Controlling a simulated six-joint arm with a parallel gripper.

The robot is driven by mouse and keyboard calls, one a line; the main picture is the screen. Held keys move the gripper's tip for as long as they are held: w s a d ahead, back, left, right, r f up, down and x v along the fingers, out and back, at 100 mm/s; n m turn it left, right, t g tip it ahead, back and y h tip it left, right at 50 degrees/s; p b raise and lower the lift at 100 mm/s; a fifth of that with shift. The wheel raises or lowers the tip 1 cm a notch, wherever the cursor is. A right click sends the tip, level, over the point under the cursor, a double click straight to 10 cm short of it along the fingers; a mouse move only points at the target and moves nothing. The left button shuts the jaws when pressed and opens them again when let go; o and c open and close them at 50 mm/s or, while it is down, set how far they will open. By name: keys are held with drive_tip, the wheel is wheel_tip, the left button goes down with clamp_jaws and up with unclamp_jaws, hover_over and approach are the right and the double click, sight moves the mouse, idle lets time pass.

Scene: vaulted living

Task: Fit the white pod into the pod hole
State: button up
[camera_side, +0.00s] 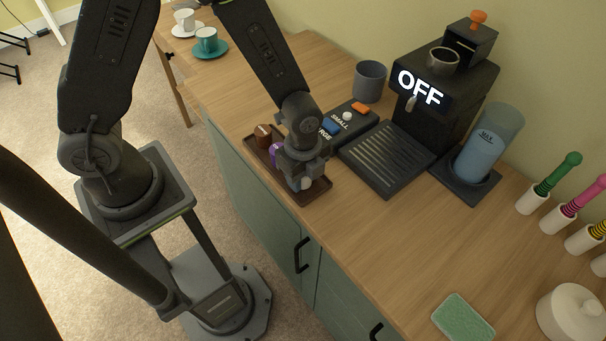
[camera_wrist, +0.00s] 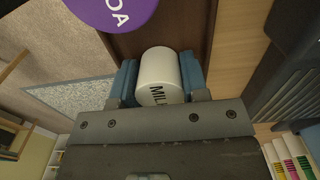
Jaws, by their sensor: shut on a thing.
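The white pod (camera_wrist: 159,73), with dark lettering that reads in part "MIL", sits between the blue fingers of my gripper (camera_wrist: 160,84) in the wrist view. The fingers are shut on its sides. In the side view my gripper (camera_side: 304,178) is low over the near end of the brown tray (camera_side: 317,195); the white pod (camera_side: 305,184) shows only slightly there. I cannot tell whether the pod touches the tray. A round opening with a metal rim (camera_side: 443,60), possibly the pod hole, is on top of the black coffee machine (camera_side: 455,95), whose display reads OFF.
A purple pod (camera_wrist: 113,10) and a brown pod (camera_side: 264,134) stand in the tray beside my gripper. A button panel (camera_side: 350,120), a grey cup (camera_side: 370,82) and a water tank (camera_side: 485,140) are near the machine. The counter's front middle is clear.

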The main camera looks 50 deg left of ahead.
drive_tip(key=shift+r, duration=0.1)
drive_tip(key=shift+r, duration=0.55)
wheel_tip(320, 180, up, 3)
drive_tip(key=shift+f, duration=0.1)
drive_tip(key=s+a+r, duration=0.1)
drive_tip(key=a+r, duration=0.6)
drive_tip(key=a, duration=0.4)
drive_tip(key=w+a+f+n, duration=0.1)
drive_tip(key=w+n, duration=0.1)
drive_tip(key=n, duration=0.3)
drive_tip(key=w+f+n, duration=0.2)
drive_tip(key=w+n, duration=0.1)
drive_tip(key=n, duration=0.2)
drive_tip(key=w+a+f+n, duration=0.1)
drive_tip(key=w+f+n, duration=0.1)
drive_tip(key=n, duration=0.3)
drive_tip(key=shift+w+a+f, duration=0.1)
drive_tip(key=shift+w+a, duration=0.2)
drive_tip(key=shift+w+a+f+n, duration=0.1)
drive_tip(key=shift+w+f+n, duration=0.2)
drive_tip(key=shift+n, duration=0.45)
drive_tip(key=shift+w+a+f+n, duration=0.1)
drive_tip(key=shift+w+f+n, duration=0.2)
drive_tip(key=shift+n, duration=0.45)
